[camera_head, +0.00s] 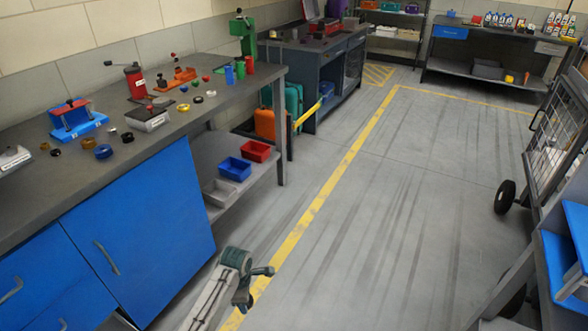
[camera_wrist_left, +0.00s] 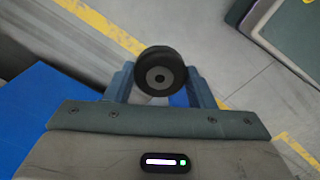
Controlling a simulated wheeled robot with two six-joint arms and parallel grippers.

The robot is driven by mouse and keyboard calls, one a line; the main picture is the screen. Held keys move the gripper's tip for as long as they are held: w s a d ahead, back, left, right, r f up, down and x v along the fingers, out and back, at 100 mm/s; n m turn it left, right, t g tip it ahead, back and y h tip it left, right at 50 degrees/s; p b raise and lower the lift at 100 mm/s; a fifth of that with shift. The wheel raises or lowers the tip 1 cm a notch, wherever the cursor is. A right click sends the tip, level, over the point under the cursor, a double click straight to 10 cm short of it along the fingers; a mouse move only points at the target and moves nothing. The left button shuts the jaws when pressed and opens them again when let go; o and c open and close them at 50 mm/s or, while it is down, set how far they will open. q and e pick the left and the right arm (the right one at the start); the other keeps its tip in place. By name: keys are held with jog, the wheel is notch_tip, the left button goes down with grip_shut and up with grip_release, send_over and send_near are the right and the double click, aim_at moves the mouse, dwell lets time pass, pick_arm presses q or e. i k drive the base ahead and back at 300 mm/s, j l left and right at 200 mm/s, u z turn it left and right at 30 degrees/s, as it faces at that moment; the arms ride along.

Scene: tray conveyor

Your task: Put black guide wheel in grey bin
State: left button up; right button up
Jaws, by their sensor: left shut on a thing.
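The black guide wheel (camera_wrist_left: 160,72) is a dark round wheel with a grey hub, gripped between the two blue-grey fingers of my left gripper (camera_wrist_left: 164,84) in the left wrist view. In the head view my left gripper (camera_head: 251,286) is held over the floor beside the yellow line, in front of the blue cabinet; the wheel is hard to make out there. The grey bin (camera_head: 218,193) stands on the low shelf under the workbench, the nearest in a row with a blue bin (camera_head: 235,169) and a red bin (camera_head: 256,151). My right gripper is out of view.
The workbench (camera_head: 185,125) holds several small rings, cups and a red press (camera_head: 134,82). Its blue cabinet (camera_head: 140,235) stands left of the shelf. Open floor (camera_head: 400,190) lies to the right. A wheeled cage cart (camera_head: 552,135) is at the right edge.

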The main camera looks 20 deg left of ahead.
aim_at(220, 194)
jog(key=i+j+u, duration=0.1)
jog(key=i+u, duration=0.25)
jog(key=i, duration=0.6)
jog(key=i+l+u, duration=0.15)
jog(key=i+u, duration=0.25)
jog(key=i, duration=0.5)
